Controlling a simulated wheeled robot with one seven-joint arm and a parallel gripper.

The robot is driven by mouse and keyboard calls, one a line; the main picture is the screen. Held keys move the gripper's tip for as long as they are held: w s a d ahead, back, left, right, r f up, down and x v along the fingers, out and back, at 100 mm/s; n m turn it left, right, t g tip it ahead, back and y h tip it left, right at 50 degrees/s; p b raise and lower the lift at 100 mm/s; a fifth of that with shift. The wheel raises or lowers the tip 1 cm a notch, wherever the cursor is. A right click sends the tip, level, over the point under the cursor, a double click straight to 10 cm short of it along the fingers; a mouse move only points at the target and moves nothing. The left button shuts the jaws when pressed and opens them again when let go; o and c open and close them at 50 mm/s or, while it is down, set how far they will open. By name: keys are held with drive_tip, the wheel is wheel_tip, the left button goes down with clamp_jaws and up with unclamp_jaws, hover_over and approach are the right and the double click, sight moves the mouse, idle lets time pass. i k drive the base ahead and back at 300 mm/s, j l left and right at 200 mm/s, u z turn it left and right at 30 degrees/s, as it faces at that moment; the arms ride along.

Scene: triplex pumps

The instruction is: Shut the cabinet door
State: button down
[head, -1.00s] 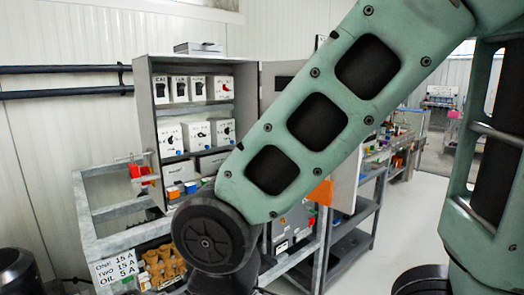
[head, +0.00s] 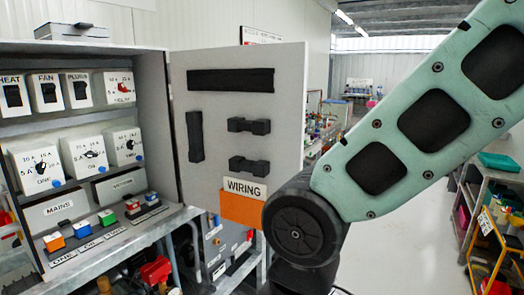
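The grey cabinet (head: 153,110) stands open at the left in the head view, with switch boxes, dials and coloured buttons inside. Its door (head: 215,150) is swung wide open to the right of the cabinet. The door's inner face shows, with black blocks and an orange pocket (head: 245,208) labelled WIRING. My arm crosses the right side of the view, and its dark round joint hides a bit of the door's lower right area. My gripper is not in view.
A metal frame bench (head: 135,243) is under the cabinet, with red parts (head: 157,271) below. Shelving with a yellow frame (head: 487,250) stands at the far right. The pale floor (head: 405,235) between is clear. A cluttered bench (head: 325,125) is behind the door.

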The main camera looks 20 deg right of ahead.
sight(239, 110)
drive_tip(key=i+l+z, duration=0.15)
drive_tip(key=i+z, duration=0.15)
drive_tip(key=z, duration=0.2)
drive_tip(key=i+z, duration=0.3)
drive_tip(key=z, duration=0.15)
drive_tip(key=i+j+z, duration=0.1)
drive_tip(key=i+z, duration=0.15)
drive_tip(key=z, duration=0.25)
drive_tip(key=i+z, duration=0.25)
drive_tip(key=i, duration=0.9)
drive_tip(key=i+u, duration=0.45)
drive_tip(key=i+l+u, duration=0.1)
drive_tip(key=i+u, duration=0.3)
drive_tip(key=i+l+u, duration=0.25)
drive_tip(key=u, duration=3.25)
drive_tip(key=k+l, duration=0.1)
drive_tip(key=l, duration=0.4)
drive_tip(key=k+l+z, duration=0.15)
drive_tip(key=l, duration=0.3)
drive_tip(key=i, duration=0.05)
